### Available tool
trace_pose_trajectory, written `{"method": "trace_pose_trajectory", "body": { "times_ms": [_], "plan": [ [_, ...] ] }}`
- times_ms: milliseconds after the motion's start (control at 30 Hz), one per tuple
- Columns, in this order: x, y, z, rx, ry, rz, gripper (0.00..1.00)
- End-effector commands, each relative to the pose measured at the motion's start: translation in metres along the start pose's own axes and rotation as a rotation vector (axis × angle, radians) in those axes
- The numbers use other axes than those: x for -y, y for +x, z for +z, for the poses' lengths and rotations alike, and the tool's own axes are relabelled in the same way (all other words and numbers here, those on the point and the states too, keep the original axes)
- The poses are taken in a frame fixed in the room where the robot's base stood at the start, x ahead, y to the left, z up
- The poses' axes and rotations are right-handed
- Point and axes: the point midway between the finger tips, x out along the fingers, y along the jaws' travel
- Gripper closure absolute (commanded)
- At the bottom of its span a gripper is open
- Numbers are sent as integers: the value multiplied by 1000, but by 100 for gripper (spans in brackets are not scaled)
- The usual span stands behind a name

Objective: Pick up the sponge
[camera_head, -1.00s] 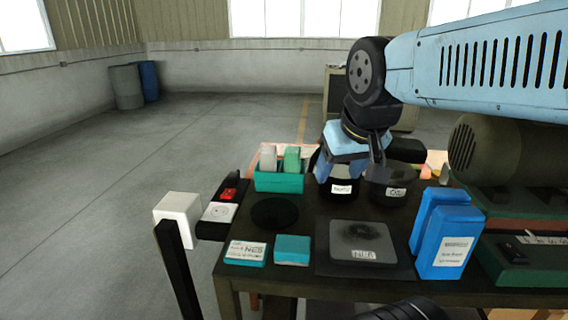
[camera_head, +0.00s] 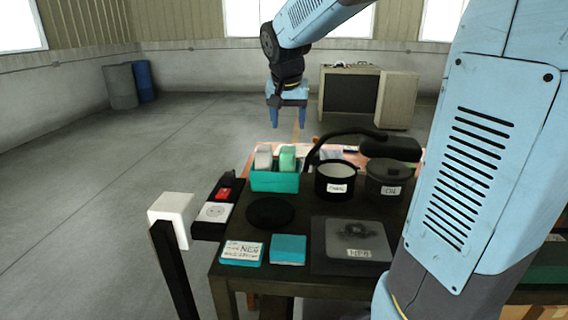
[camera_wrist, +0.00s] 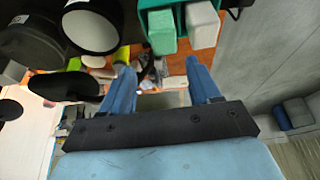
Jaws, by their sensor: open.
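No object is clearly marked as the sponge. A yellow-green piece (camera_wrist: 122,57) lies among clutter on an orange surface in the wrist view, too small to identify. A teal bin (camera_head: 275,182) on the dark table holds a pale block (camera_head: 264,157) and a green block (camera_head: 288,158); they also show in the wrist view as a pale block (camera_wrist: 203,25) and a green block (camera_wrist: 162,31). My gripper (camera_head: 288,122) is open and empty, in the air above and beyond the bin. In the wrist view, nothing is between its fingers (camera_wrist: 161,74).
The dark table (camera_head: 293,225) bears a white-labelled mug (camera_head: 335,188), a lidded pot (camera_head: 387,190), a black disc (camera_head: 270,212), a flat grey scale-like plate (camera_head: 352,240), and two small teal boxes (camera_head: 288,249). A white block on a post (camera_head: 173,215) stands at the left. Floor there is open.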

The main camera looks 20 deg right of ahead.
Motion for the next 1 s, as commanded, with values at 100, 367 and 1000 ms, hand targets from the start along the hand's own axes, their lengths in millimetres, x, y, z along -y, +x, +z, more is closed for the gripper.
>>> {"method": "trace_pose_trajectory", "body": {
  "times_ms": [100, 367, 1000],
  "plan": [
    [4, 6, -6, 2, 12, 4, 38],
    [4, 41, -7, 6, 17, 6, 38],
    [5, 111, -8, 5, 16, 6, 38]
  ]
}}
